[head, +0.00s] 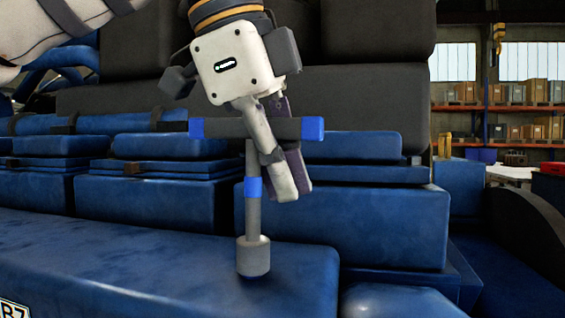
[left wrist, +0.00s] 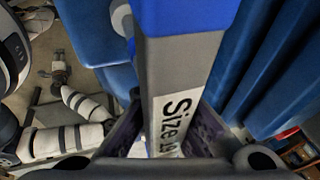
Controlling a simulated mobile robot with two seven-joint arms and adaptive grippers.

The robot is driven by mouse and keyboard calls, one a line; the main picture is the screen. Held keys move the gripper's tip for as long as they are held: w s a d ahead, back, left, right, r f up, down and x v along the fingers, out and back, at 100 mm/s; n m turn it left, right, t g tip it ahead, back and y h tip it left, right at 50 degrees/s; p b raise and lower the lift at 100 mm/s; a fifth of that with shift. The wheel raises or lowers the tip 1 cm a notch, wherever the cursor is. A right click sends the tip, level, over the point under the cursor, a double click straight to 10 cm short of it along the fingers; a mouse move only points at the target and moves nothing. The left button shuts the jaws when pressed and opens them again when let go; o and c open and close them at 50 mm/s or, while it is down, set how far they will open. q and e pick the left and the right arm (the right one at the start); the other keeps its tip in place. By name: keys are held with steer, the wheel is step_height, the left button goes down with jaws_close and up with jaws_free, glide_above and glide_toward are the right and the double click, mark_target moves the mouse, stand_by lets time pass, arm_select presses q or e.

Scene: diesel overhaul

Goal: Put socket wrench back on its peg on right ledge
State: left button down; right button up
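The socket wrench (head: 253,216) is a grey T-shaped tool with blue handle ends, a blue band and a round grey socket at the bottom. It stands upright, socket down, over the front blue ledge. Any peg under the socket is hidden. My left gripper (head: 285,190) reaches down across the crossbar, with the bar between its fingers. In the left wrist view, the bar with its "Size" label (left wrist: 172,118) runs between the finger pads, whose tips seem to meet its sides; the left gripper (left wrist: 170,120) looks shut on it.
The blue ledge top (head: 120,255) is clear left of the wrench. Stepped blue engine covers (head: 385,220) rise close behind it. Shelves with boxes (head: 510,100) stand far back right. A dark curved object (head: 540,215) is at the right edge.

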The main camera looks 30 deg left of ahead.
arm_select(q)
steer(key=shift+f, duration=0.25)
steer(key=c, duration=1.2)
jaws_free()
steer(key=shift+o, duration=0.2)
step_height(320, 180, up, 9)
